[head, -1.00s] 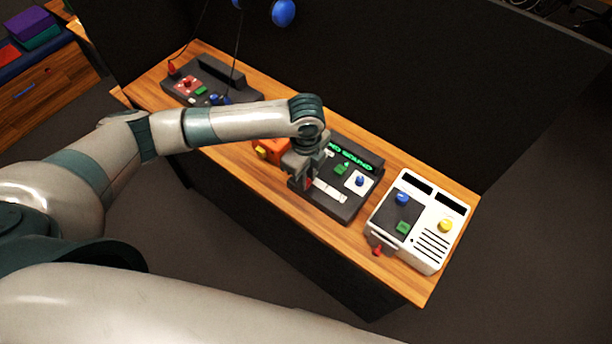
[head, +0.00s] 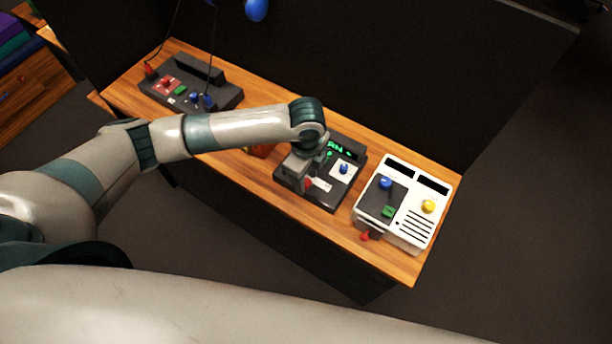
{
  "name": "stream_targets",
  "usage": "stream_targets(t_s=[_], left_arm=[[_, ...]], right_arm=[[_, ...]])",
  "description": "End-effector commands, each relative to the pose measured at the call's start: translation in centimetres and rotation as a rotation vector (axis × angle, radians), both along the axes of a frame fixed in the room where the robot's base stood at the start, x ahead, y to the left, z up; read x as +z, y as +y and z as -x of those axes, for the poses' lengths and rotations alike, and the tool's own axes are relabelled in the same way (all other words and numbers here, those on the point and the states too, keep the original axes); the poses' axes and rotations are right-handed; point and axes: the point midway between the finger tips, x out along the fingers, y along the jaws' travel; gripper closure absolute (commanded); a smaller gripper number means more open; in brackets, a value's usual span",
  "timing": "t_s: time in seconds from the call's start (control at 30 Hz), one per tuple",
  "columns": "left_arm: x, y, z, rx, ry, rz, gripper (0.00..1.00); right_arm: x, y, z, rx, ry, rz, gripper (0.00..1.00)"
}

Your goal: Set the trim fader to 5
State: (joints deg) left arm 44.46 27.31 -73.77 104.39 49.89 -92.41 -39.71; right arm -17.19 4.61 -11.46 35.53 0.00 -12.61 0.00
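A dark panel (head: 326,204) with a green lit display (head: 336,148) stands in the middle of the wooden table. On it are a blue knob (head: 343,169) on a white plate and a pale strip (head: 321,185). A small red part (head: 308,184) shows at the strip's left end, beside my gripper; I cannot tell whether it is the trim fader's cap. My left gripper (head: 297,184) points down over the left part of this panel. Its fingertips are mostly hidden, so its opening and any contact are unclear. My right gripper is out of view.
A white console (head: 408,224) with blue, green and yellow controls stands to the right. Another dark panel (head: 190,85) with red, green and blue controls is at the far left. A black partition (head: 400,80) stands behind the table (head: 240,168).

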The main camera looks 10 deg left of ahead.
Motion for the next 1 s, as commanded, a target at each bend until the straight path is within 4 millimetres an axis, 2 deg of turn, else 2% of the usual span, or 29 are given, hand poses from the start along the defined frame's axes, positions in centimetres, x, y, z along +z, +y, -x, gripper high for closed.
stream_targets(t_s=[0.27,0.47,1.0], left_arm=[[0.7,0.0,-0.1,0.001,-0.002,0.0,0.61],[3.0,0.0,-0.1,-0.002,-0.004,0.001,0.61],[13.6,0.0,-0.1,-0.001,-0.004,0.0,0.61]], right_arm=[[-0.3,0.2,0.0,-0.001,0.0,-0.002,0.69],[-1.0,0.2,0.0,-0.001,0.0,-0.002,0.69],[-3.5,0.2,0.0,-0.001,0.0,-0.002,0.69]])
